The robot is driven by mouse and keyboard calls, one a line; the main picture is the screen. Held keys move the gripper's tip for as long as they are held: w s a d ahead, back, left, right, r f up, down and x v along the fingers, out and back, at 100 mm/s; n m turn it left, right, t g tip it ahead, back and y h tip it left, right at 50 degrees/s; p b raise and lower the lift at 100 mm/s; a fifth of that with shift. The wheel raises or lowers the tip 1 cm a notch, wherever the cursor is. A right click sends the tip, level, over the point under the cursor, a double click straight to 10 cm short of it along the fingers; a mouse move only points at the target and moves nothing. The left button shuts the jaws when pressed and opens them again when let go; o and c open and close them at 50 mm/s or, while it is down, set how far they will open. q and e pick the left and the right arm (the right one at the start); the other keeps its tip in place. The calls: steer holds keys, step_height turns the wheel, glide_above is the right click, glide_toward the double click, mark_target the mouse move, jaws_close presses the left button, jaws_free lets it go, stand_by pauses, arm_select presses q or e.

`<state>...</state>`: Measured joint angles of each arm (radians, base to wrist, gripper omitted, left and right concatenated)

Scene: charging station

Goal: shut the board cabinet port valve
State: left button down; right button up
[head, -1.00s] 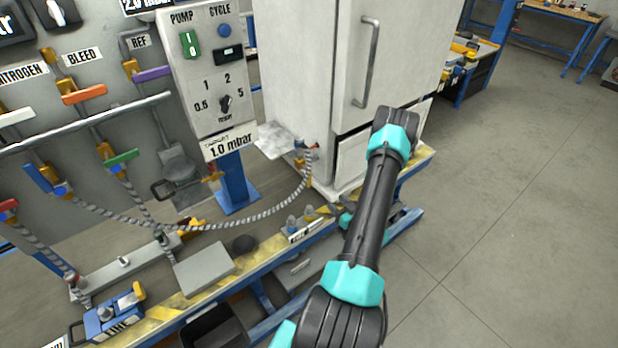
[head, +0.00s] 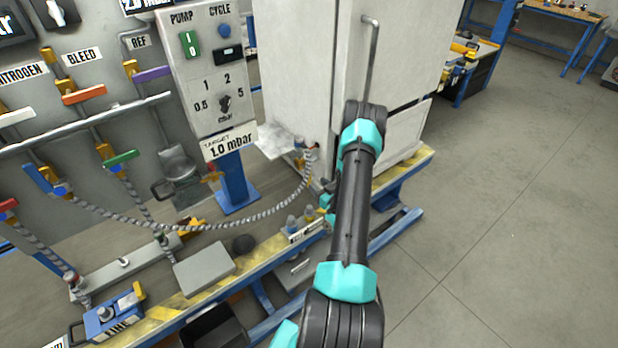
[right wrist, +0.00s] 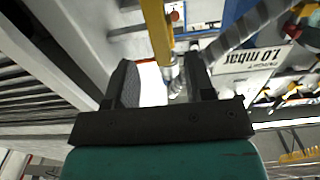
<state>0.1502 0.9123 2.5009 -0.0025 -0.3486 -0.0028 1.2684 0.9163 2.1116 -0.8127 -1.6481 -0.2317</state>
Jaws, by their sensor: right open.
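The board cabinet (head: 290,75) is the tall white cabinet at the back. The striped hose ends at a fitting on its lower front, with the small yellow port valve (head: 301,163) there. In the right wrist view a yellow bar (right wrist: 157,35), apparently the valve's lever, and a metal fitting (right wrist: 174,80) show beyond and between my fingers. My right gripper (right wrist: 162,82) is open with nothing clearly held; contact cannot be told. In the head view it (head: 328,190) is partly hidden behind my forearm, beside the cabinet's lower front. My left gripper is out of view.
The striped hose (head: 250,218) sags from the cabinet to the valve panel on the left. The pump control post (head: 235,185) stands left of the cabinet. The floor at right is clear.

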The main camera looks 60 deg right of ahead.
mark_target(310, 177)
steer(key=x, duration=0.6)
steer(key=shift+w+d, duration=0.1)
steer(key=shift+w, duration=0.1)
jaws_close()
stand_by(0.3)
